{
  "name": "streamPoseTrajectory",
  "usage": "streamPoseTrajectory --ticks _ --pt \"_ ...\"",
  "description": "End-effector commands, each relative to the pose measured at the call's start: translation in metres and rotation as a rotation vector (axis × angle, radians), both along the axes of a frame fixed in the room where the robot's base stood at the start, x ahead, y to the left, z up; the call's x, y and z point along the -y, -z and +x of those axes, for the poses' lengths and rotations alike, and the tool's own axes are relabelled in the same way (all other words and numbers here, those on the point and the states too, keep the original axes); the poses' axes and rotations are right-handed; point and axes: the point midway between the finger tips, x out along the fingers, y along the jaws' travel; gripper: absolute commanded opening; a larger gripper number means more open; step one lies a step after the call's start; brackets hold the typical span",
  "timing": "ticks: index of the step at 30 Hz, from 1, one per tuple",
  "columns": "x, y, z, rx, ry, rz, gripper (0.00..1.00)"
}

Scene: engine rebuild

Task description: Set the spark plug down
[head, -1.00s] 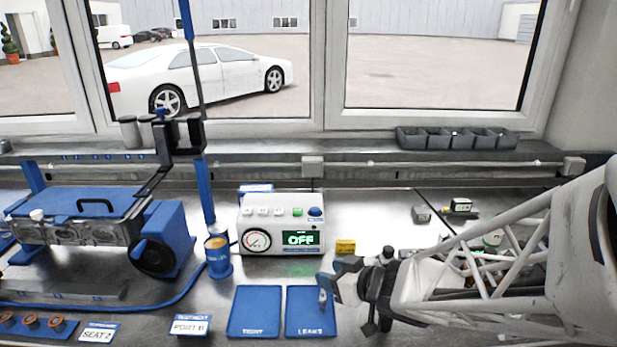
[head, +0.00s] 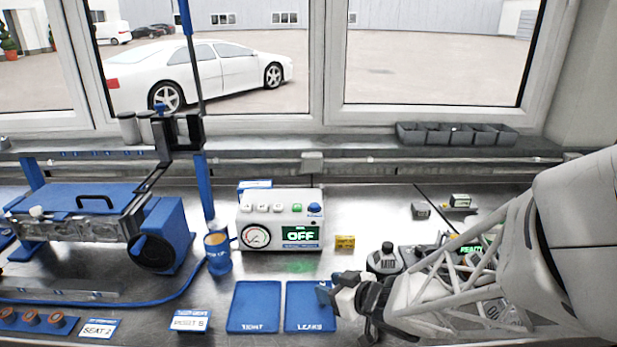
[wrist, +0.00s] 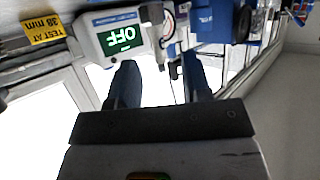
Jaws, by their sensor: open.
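My gripper (head: 328,294) is at the left end of the arm, over the blue LEAKS tray (head: 305,320). In the wrist view its two fingers (wrist: 160,82) are spread apart, with a gap between them. A pale, narrow piece with a grey top and thin tip (wrist: 156,42) shows beyond that gap; it may be the spark plug, but I cannot tell whether it touches anything. I cannot make out the spark plug in the head view. The blue TIGHT tray (head: 254,305) lies left of the LEAKS tray and looks empty.
The white tester (head: 281,222) reading OFF stands behind the trays, with a blue mug (head: 218,252) to its left. The PORT B card (head: 190,321) and blue engine rig (head: 85,220) are at left.

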Motion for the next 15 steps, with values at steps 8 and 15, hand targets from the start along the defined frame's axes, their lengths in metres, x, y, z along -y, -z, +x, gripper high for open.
streamPoseTrajectory --ticks 8,15 --pt "-0.016 0.011 0.015 -0.001 -0.002 0.001 0.45" --pt "-0.02 0.012 0.02 0.001 0.0 0.001 0.45"
